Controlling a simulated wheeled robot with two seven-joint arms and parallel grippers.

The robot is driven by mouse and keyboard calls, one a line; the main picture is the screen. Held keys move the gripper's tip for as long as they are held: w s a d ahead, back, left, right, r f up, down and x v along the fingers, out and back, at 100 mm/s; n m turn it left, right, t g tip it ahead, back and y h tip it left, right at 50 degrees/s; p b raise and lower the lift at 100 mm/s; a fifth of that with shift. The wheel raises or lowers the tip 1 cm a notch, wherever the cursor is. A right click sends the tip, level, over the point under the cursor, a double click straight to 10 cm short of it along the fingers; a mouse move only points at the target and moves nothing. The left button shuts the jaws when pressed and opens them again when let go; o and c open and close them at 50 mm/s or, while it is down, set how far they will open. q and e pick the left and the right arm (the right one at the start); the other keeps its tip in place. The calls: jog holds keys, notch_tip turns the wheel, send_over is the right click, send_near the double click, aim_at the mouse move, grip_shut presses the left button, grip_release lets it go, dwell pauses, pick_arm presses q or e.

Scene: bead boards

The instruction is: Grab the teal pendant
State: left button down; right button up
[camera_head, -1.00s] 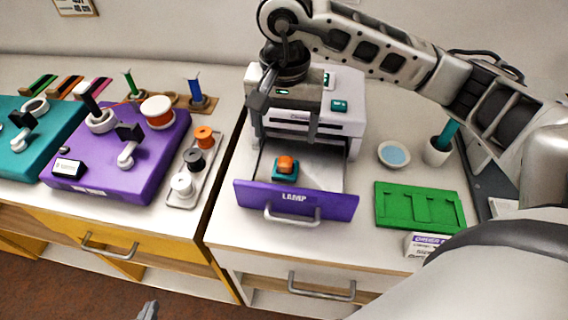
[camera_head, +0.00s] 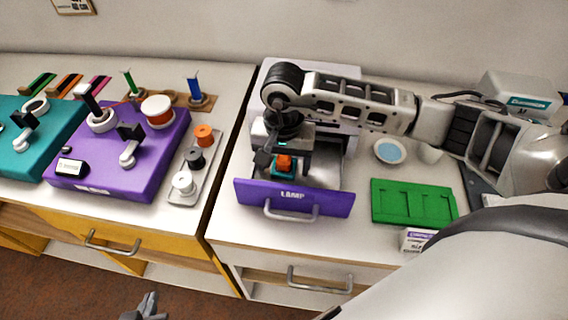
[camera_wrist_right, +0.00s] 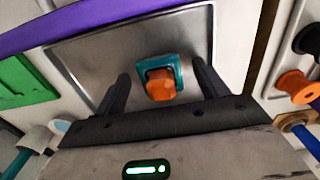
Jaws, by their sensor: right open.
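The teal pendant (camera_head: 283,172), a teal square piece with an orange knob-like part on top, lies in the open drawer with the purple front (camera_head: 295,198) labelled LAMP. It also shows in the right wrist view (camera_wrist_right: 161,78), between my right gripper's two fingers. My right gripper (camera_head: 279,165) is open and points down into the drawer over the pendant. In the wrist view the fingers stand apart on either side of it, with gaps visible. My left gripper (camera_head: 145,308) shows only partly at the bottom edge of the head view, far from the pendant; its jaws are unclear.
A green slotted tray (camera_head: 414,218), a small box (camera_head: 415,240) and a blue-filled dish (camera_head: 390,151) stand right of the drawer. To the left are a purple bead board (camera_head: 105,180), a teal board (camera_head: 30,155) and a spool tray (camera_head: 180,200). The drawer walls surround the pendant.

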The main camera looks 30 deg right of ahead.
jog(key=c, duration=1.1)
jog(key=shift+r, duration=0.2)
